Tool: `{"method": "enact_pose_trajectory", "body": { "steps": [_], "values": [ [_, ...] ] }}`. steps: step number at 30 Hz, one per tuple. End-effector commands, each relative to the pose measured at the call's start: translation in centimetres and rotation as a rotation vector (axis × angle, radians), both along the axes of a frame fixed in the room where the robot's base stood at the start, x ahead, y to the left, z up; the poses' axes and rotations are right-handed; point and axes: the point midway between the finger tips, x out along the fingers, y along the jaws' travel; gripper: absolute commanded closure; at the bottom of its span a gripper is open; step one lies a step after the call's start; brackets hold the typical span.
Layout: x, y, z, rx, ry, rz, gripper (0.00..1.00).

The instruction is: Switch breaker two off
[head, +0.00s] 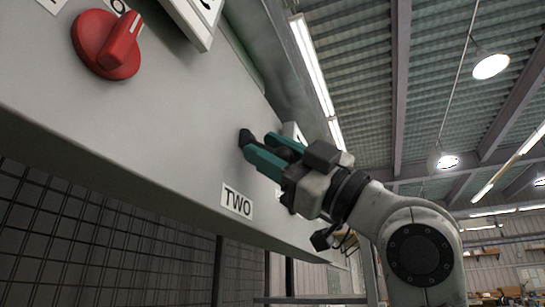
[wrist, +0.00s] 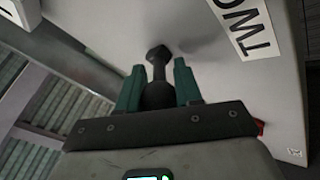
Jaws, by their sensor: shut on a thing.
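The grey panel (head: 150,130) carries a white label reading TWO (head: 237,200), which also shows upside down in the wrist view (wrist: 243,26). A black breaker lever with a rounded end (wrist: 157,54) is on the panel near this label. My gripper (head: 259,146) has teal fingers and is at the panel face, just above the label in the head view. In the wrist view the fingers (wrist: 158,74) stand on both sides of the black lever, shut on it. The lever's base and its on or off position cannot be told.
A red rotary knob (head: 107,44) is on the panel at upper left, beside a white box (head: 196,18). Another white piece (head: 294,131) is partly hidden behind my gripper. Dark wire mesh (head: 60,215) lies below the panel. Open room lies to the right.

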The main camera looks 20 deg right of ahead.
Motion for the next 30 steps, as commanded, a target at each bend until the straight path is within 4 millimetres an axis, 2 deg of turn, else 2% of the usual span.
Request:
{"method": "enact_pose_trajectory", "body": {
  "steps": [14, 15, 16, 25, 30],
  "values": [
    [0.1, 0.0, -0.2, 0.012, -0.011, 0.002, 1.00],
    [0.1, 0.0, -0.2, 0.012, -0.011, 0.002, 0.65],
    [0.1, 0.1, -0.2, 0.012, -0.011, 0.002, 0.62],
    [0.0, -0.1, -0.3, 0.012, -0.011, 0.002, 0.60],
    [-0.8, -1.2, -1.5, 0.012, -0.012, -0.002, 0.60]
  ]
}}
